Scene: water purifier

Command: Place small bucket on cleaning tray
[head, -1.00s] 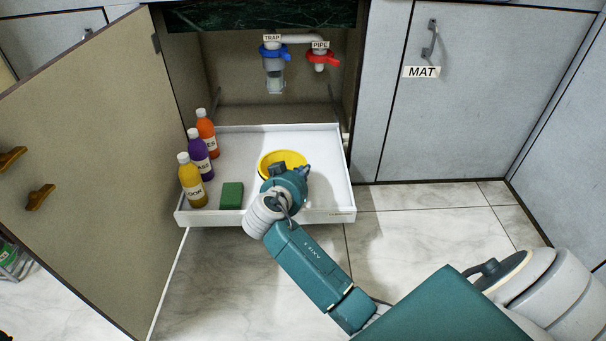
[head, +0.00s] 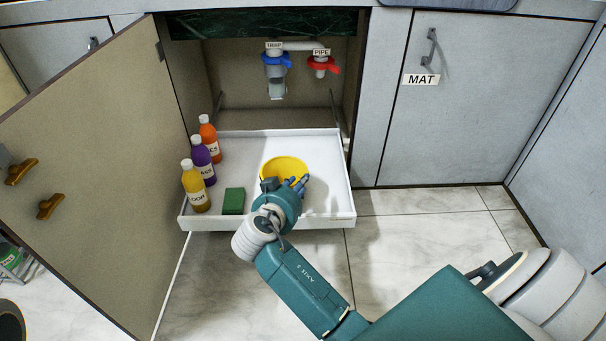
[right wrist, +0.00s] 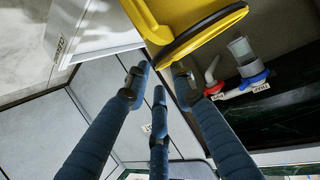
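The small yellow bucket (head: 285,167) sits on the white pull-out tray (head: 328,180), right of its middle. Its rim and inside show in the head view. My right gripper (head: 297,184) is at the bucket's near side and hides part of it. In the right wrist view, the bucket (right wrist: 195,17) with its dark rim fills the top, beyond the fingertips. My left gripper is not in view.
Yellow (head: 195,188), purple (head: 202,162) and orange (head: 209,140) bottles line the tray's left side. A green block (head: 234,201) lies near its front edge. The open cabinet door (head: 95,170) stands at left. Trap (head: 276,70) and pipe (head: 321,66) are behind. Floor at right is clear.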

